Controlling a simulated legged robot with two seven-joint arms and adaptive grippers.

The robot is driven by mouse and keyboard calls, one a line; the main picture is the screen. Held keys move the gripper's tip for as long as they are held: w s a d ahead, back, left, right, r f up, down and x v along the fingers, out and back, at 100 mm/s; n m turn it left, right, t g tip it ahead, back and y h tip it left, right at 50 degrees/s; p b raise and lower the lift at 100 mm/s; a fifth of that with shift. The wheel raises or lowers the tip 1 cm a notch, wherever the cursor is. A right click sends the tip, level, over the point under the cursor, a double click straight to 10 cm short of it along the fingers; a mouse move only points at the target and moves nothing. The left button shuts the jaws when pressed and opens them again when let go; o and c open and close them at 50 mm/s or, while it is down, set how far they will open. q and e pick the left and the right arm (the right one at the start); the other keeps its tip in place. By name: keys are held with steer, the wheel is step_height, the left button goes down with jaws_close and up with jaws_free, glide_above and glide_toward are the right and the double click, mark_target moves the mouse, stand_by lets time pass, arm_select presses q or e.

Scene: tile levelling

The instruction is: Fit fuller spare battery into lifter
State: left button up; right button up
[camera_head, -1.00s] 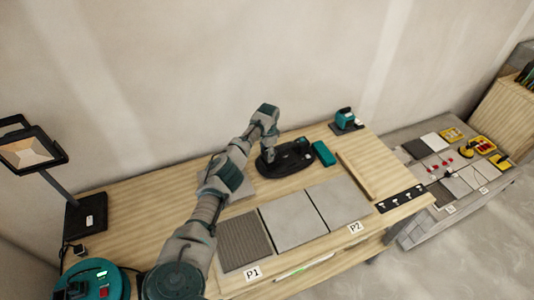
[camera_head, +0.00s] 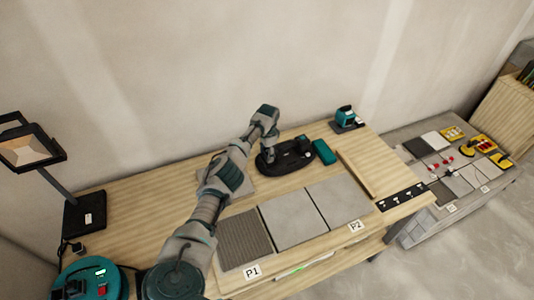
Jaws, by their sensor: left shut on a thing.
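The lifter (camera_head: 297,159) is a black pad-like tool with a raised top, lying on the far part of the wooden bench. My left gripper (camera_head: 268,150) comes down over its left end and looks shut on the lifter's upper part; the exact grip is small and dark. A teal block that looks like a battery (camera_head: 324,152) lies just right of the lifter, apart from the gripper. Another teal battery-like unit (camera_head: 345,115) stands on a black base at the back right. Charge levels cannot be read. My right gripper is out of view.
Tiles (camera_head: 293,220) lie along the bench front, with labels P1 and P2. A wooden strip (camera_head: 355,172) and a black strip with white pieces (camera_head: 403,198) lie right. A lamp (camera_head: 85,212) stands left. A lower side table (camera_head: 413,232) holds tiles and yellow items.

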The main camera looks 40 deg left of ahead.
arm_select(q)
steer(key=shift+f, duration=0.15)
steer(key=o, duration=1.2)
steer(key=shift+o, duration=0.2)
steer(key=r, duration=1.1)
steer(key=shift+w+r, duration=0.3)
steer(key=shift+r, duration=0.1)
